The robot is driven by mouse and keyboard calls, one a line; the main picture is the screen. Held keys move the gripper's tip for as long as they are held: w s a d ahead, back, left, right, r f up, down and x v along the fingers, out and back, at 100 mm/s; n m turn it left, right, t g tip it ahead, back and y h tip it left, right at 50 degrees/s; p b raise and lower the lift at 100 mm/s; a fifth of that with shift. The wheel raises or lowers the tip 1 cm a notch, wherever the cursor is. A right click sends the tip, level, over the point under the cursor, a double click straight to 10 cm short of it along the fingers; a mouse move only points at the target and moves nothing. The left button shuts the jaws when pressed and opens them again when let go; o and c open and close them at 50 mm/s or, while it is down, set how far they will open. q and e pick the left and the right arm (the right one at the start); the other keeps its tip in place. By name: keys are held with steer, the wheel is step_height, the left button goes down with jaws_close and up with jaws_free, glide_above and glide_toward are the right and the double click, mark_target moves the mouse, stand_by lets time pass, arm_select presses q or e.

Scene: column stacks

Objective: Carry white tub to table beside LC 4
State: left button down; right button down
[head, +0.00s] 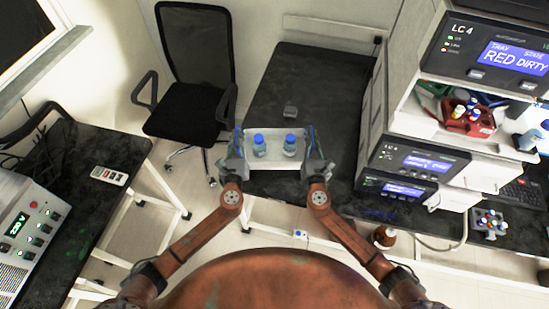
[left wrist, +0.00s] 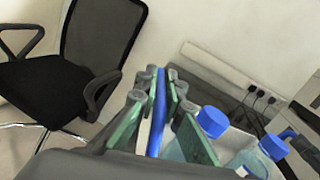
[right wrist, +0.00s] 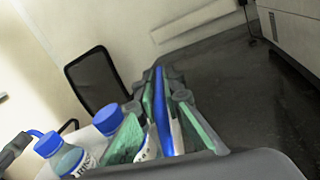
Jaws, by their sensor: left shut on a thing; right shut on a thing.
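The white tub (head: 274,169) hangs level between my two grippers in the head view, in front of the dark table (head: 300,95). Two blue-capped bottles (head: 259,146) (head: 290,145) stand in it. My left gripper (head: 237,150) is shut on the tub's left side, with a blue handle between its fingers in the left wrist view (left wrist: 155,110). My right gripper (head: 312,148) is shut on the right side, with a blue handle between its fingers in the right wrist view (right wrist: 160,110).
A second dark table (head: 80,180) at left holds a white remote-like device (head: 110,176). A brown bottle (head: 384,236) is on the floor at right.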

arm_select(q)
steer(key=shift+a+f, duration=0.1)
arm_select(e)
steer(key=shift+a+f, duration=0.1)
